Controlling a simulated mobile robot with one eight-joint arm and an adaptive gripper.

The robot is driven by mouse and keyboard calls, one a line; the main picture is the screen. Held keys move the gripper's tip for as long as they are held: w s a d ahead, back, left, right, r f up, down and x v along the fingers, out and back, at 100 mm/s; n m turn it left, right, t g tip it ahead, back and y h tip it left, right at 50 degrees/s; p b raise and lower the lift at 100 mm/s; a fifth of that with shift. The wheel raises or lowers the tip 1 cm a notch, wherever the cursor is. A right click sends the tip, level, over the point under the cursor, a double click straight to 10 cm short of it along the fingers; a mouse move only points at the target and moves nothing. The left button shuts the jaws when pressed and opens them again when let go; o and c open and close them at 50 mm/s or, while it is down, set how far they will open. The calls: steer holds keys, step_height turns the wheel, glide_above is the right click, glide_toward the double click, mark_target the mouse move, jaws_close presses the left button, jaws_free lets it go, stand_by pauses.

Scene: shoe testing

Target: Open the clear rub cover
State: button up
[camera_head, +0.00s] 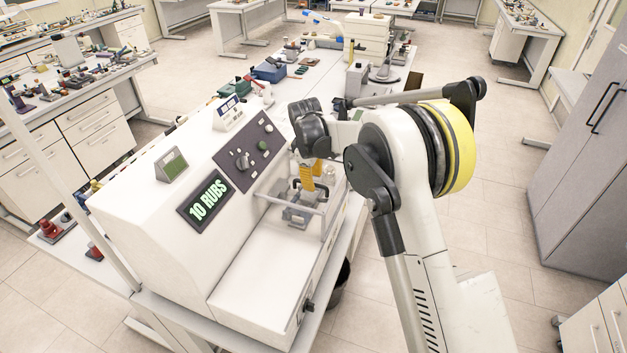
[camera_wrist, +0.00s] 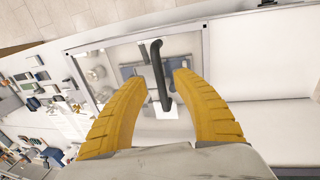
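The clear rub cover (camera_head: 265,197) is a see-through panel with a thin grey frame on the right side of the white rub tester (camera_head: 190,220). In the wrist view the cover (camera_wrist: 115,55) lies beneath my fingers, with the rub mechanism visible through it. Its dark bar handle (camera_wrist: 157,65) stands between my two yellow fingertips. The cover looks down over the mechanism. My gripper (camera_wrist: 158,76) is open around the handle, with a gap visible on both sides. In the head view my gripper (camera_head: 308,182) is over the cover, and my wrist partly hides it.
The tester's display (camera_head: 208,198) reads "10 RUBS". A dark control panel (camera_head: 248,155) with knobs sits beside the cover. The tester's white front deck (camera_head: 255,285) is bare. Blue and green items (camera_head: 268,72) stand on the bench behind. A grey cabinet (camera_head: 590,150) stands at right.

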steer(key=shift+w+d+f, duration=0.1)
steer(key=shift+w+f, duration=0.05)
steer(key=shift+f, duration=0.75)
steer(key=shift+r, duration=0.1)
jaws_close()
